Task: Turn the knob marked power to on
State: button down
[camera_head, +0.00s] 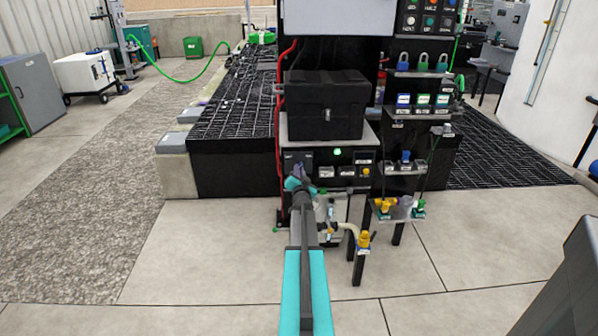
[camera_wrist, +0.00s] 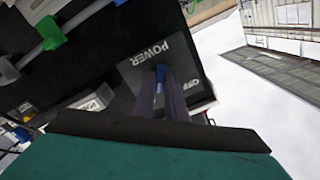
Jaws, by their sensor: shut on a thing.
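In the wrist view a grey plate (camera_wrist: 185,62) carries the white words POWER and OFF, seen at a slant. A blue knob (camera_wrist: 161,74) sits at the plate, between the two dark fingertips of my gripper (camera_wrist: 161,88). The fingers are shut on the knob and hide most of it, so its pointing direction is hard to tell. In the head view my gripper (camera_head: 298,172) reaches the left end of the dark control panel (camera_head: 325,158), and the arm hides part of the panel there.
Yellow-handled valves (camera_head: 364,239) and pipework stand low at the right of my arm. Bare concrete floor (camera_head: 190,265) lies to the left.

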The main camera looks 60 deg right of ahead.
jog(key=shift+s+d+r+m, duration=0.1)
jog(key=shift+d+r+m, duration=0.1)
jog(key=shift+m, duration=0.9)
jog(key=c, duration=1.9)
grip_release()
jog(key=shift+c, duration=0.2)
jog(key=shift+o, duration=0.7)
jog(key=shift+a+f, duration=0.1)
jog(key=shift+f, duration=0.05)
jog(key=shift+a, duration=0.15)
jog(key=v, duration=1.3)
jog(key=shift+s+a, duration=0.2)
